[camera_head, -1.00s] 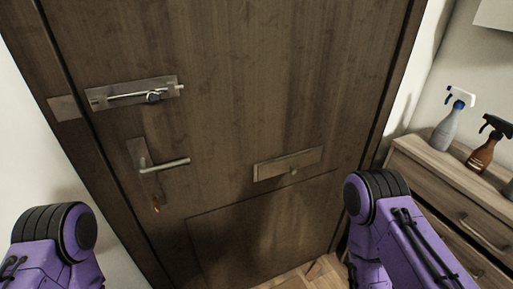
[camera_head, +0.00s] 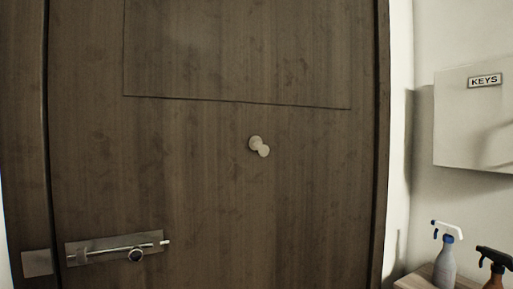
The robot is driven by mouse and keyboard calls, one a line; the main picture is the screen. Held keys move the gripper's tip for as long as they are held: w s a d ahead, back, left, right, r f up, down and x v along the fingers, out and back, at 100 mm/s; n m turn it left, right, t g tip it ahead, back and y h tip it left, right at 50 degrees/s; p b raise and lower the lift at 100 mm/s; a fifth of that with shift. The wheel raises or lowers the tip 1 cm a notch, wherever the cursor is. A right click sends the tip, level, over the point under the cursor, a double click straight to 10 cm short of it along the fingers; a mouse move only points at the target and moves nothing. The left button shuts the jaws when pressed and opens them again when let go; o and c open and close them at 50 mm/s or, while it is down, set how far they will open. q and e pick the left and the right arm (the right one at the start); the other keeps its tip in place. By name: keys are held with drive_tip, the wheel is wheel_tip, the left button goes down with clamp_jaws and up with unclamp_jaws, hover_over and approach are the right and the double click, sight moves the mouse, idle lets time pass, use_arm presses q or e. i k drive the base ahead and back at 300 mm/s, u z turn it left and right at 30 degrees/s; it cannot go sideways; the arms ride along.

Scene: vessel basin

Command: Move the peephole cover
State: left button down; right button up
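The peephole cover (camera_head: 263,151) is a small pale round disc on the dark wooden door (camera_head: 200,190), right of the door's middle. It sits at the lower right of a second pale round piece, the peephole (camera_head: 255,142), and overlaps its edge. Neither of my grippers shows in the head view, so nothing is seen touching the cover.
A metal slide bolt (camera_head: 118,248) is on the door at the lower left. A white box marked KEYS (camera_head: 474,115) hangs on the right wall. Two spray bottles (camera_head: 445,262) stand on a wooden cabinet (camera_head: 412,279) at the lower right. The space before the peephole looks clear.

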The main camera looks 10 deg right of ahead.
sight(255, 142)
drive_tip(key=u, duration=0.05)
drive_tip(key=k, duration=0.4)
drive_tip(key=u, duration=0.75)
drive_tip(key=i, duration=0.75)
drive_tip(key=z, duration=1)
